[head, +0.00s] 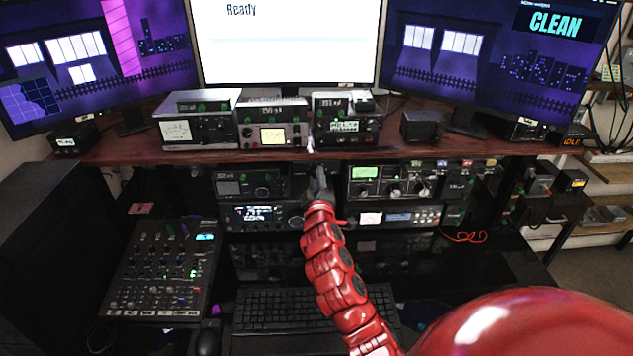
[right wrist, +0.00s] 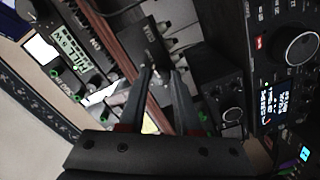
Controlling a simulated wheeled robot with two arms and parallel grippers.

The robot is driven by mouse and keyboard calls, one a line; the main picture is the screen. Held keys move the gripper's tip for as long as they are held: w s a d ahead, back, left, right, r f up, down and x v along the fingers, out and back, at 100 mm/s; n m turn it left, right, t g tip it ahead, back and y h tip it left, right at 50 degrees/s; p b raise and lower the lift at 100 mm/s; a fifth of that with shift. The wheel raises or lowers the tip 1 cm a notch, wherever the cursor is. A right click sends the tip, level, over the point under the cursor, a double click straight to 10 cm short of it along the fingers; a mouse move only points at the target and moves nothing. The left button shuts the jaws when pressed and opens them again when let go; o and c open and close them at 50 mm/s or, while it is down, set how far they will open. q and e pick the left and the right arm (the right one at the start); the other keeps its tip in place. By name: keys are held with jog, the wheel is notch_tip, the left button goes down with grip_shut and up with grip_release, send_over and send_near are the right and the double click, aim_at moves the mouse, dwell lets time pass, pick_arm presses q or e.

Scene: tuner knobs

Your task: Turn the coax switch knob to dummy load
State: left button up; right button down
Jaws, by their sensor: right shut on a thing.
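My right gripper (head: 319,178) reaches in among the radios just under the shelf, in the middle of the head view. In the right wrist view its two dark fingers (right wrist: 165,72) point at a small dark box, the coax switch (right wrist: 146,42), with pale marks on its face. The fingers are shut on its knob, which is mostly hidden between them. I cannot read the knob's setting. In the head view, my gripper hides the switch. My left gripper is not in view.
The wooden shelf (head: 200,152) runs close above the gripper. Radios stand tight on both sides, a display radio (head: 262,215) left and a green-screen tuner (head: 390,182) right. A mixer (head: 160,270) and keyboard (head: 290,305) lie below. The right monitor reads CLEAN.

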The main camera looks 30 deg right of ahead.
jog(key=shift+f, duration=0.1)
jog(key=c, duration=0.6)
grip_release()
jog(key=p+v, duration=0.4)
jog(key=v, duration=1.3)
jog(key=shift+s+p, duration=0.25)
jog(key=shift+p, duration=0.05)
